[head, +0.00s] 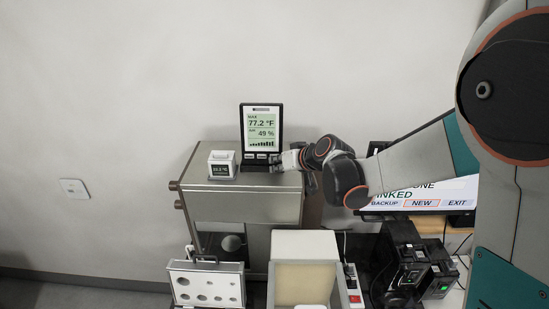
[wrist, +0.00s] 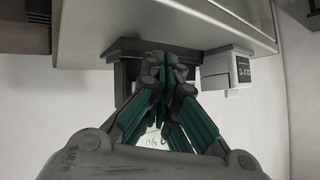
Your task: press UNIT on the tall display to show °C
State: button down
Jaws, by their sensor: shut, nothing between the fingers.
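The tall display (head: 262,127) stands upright on the grey cabinet, in a dark frame. Its screen reads MAX 77.2 °F and 49 %, with a row of bars below. Small buttons (head: 258,156) line its lower edge; their labels are too small to read. My gripper (head: 275,164) is shut and empty, at the lower right front of the display, close to the buttons. Whether it touches one I cannot tell. In the wrist view, which appears upside down, my closed fingers (wrist: 165,70) hide most of the display, and only a bit of screen shows between them.
A small white cube device (head: 222,164) with a dark readout stands left of the display on the cabinet (head: 250,186); it also shows in the wrist view (wrist: 228,72). A monitor (head: 420,204) is at the right, behind my arm. A white box (head: 305,245) stands in front.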

jog(key=shift+w, duration=0.4)
dwell(0.4)
jog(key=shift+s, duration=0.1)
dwell(0.3)
jog(key=shift+s+r+b, duration=0.1)
jog(key=shift+s+b, duration=0.2)
jog(key=shift+s, duration=0.4)
jog(key=s, duration=0.5)
jog(key=shift+a+r, duration=0.1)
jog(key=shift+r, duration=0.2)
dwell(0.6)
